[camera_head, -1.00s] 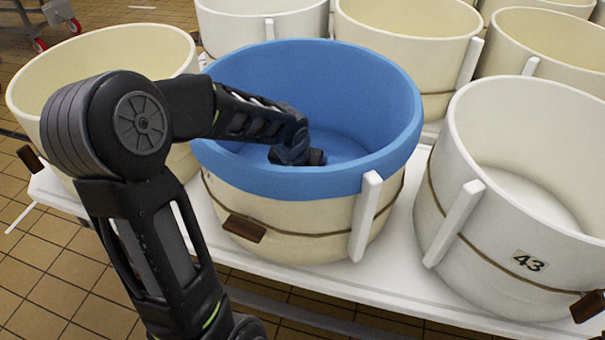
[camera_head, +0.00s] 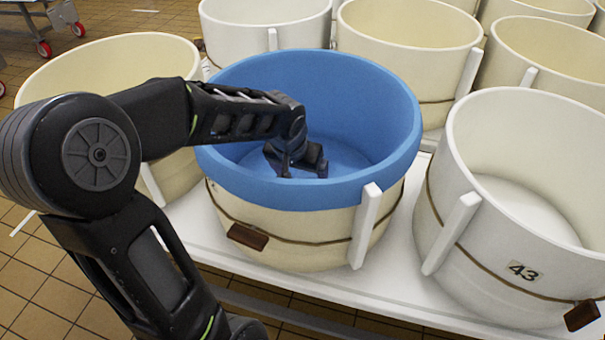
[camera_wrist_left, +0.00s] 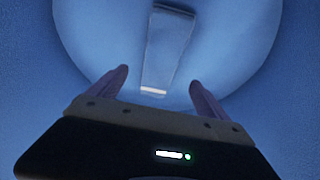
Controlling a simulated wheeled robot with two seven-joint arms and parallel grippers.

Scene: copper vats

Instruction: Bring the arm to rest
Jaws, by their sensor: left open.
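My left gripper (camera_head: 304,170) is inside the blue-lined vat (camera_head: 395,160), reached by my black left arm bent over the rim. Its two fingers point down toward the blue floor. In the left wrist view the left gripper (camera_wrist_left: 158,80) is open, its fingers spread apart. A grey flat strip with a pale end (camera_wrist_left: 165,45) lies beyond the fingers on the blue surface; I cannot tell what it is. Nothing is seen held between the fingers. My right gripper is not in view.
The blue-lined vat's rim surrounds my gripper. A white vat marked 43 (camera_head: 450,230) stands at right, a cream vat (camera_head: 60,62) at left, and more vats behind. They stand on a white platform (camera_head: 395,270). Tiled floor shows at lower left.

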